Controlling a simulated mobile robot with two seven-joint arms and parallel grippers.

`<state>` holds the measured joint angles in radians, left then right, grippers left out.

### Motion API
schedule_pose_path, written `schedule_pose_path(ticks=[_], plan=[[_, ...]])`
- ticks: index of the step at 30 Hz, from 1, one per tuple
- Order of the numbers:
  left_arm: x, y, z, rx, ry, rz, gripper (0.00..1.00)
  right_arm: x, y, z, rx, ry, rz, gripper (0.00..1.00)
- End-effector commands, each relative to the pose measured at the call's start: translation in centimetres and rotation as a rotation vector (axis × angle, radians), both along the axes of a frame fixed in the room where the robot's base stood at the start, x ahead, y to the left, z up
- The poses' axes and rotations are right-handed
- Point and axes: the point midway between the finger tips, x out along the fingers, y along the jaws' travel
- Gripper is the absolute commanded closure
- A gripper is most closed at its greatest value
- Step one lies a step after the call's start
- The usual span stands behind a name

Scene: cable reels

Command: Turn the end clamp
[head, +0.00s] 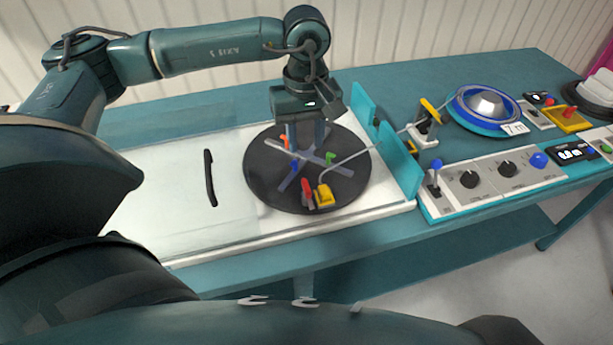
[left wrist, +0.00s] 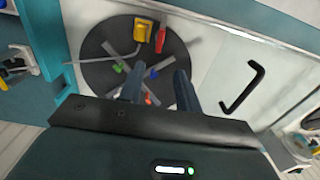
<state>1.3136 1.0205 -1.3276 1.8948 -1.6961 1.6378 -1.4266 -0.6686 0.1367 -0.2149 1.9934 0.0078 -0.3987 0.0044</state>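A dark round reel disc (head: 262,182) with a grey cross of arms lies on the white board. Near its front edge sits a yellow clamp block (head: 324,195) with a red lever (head: 307,188) beside it; both also show at the top of the left wrist view, the block (left wrist: 142,30) and the lever (left wrist: 160,38). My left gripper (head: 305,146) points down over the disc's middle, behind the clamp and apart from it. In the left wrist view its two fingers (left wrist: 159,72) are spread with nothing held between them. My right gripper is out of view.
Small coloured pegs, such as a green one (head: 330,157), stand on the disc. A cable runs from the yellow block toward a blue reel (head: 484,108). Teal upright plates (head: 400,163) and a control panel (head: 500,172) stand right. A black handle (head: 209,178) lies left.

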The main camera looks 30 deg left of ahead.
Motion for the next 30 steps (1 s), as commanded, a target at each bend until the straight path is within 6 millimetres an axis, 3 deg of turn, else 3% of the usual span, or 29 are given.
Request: schedule_pose_path(ticks=[12, 18, 30], plan=[[-0.2, -0.1, -8.2, -0.003, 0.007, 0.001, 0.66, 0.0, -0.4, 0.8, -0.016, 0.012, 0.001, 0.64], [-0.1, -0.2, -11.1, -0.005, 0.006, 0.001, 0.66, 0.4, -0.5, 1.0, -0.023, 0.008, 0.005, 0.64], [-0.1, -0.1, -12.4, -0.006, 0.002, 0.001, 0.66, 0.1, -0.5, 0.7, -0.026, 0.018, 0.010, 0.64]])
